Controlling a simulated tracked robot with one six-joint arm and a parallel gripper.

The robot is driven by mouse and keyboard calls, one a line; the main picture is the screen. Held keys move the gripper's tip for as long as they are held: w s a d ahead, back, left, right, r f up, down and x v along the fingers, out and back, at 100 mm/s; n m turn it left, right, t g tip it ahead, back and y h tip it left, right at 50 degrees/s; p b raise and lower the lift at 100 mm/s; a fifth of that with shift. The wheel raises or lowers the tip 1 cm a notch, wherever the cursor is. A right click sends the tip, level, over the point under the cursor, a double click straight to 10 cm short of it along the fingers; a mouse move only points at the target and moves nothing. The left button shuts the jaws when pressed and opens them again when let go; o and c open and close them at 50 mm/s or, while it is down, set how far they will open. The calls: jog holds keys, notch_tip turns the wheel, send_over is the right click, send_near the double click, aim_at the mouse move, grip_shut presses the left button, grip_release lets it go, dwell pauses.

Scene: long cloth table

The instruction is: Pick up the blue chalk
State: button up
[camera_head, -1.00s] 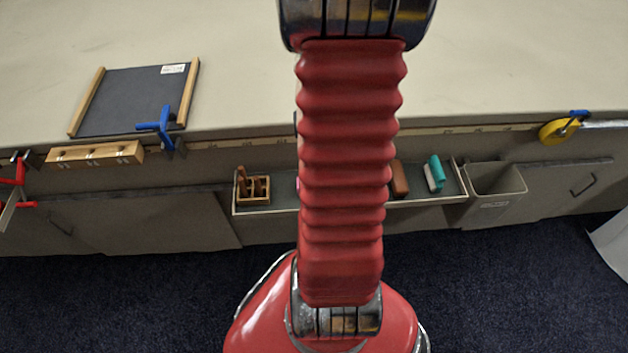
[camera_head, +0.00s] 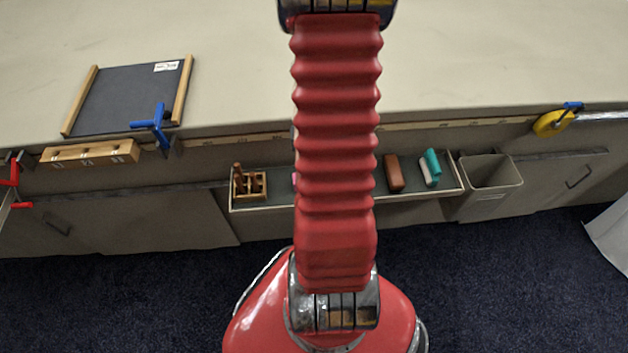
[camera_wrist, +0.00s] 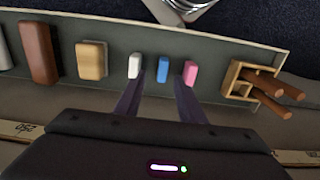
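The gap between the fingers looks empty. In the head view my red arm hides the blue chalk, and my gripper is not visible there.
The tray (camera_head: 262,205) hangs along the table's front edge. It holds a wooden box (camera_head: 249,185) of brown sticks, a brown block (camera_head: 394,172) and a teal-handled item (camera_head: 432,166). A grey bin (camera_head: 490,182) hangs to its right. A tan block (camera_wrist: 91,60) lies left of the chalks.

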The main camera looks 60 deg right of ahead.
jog(key=shift+f, duration=1)
jog(key=shift+f, duration=0.15)
jog(key=shift+w+a+f, duration=0.1)
jog(key=shift+w+f, duration=0.05)
jog(key=shift+f, duration=1.1)
jog(key=shift+w+a+f, duration=0.1)
jog(key=shift+f, duration=1.1)
grip_shut()
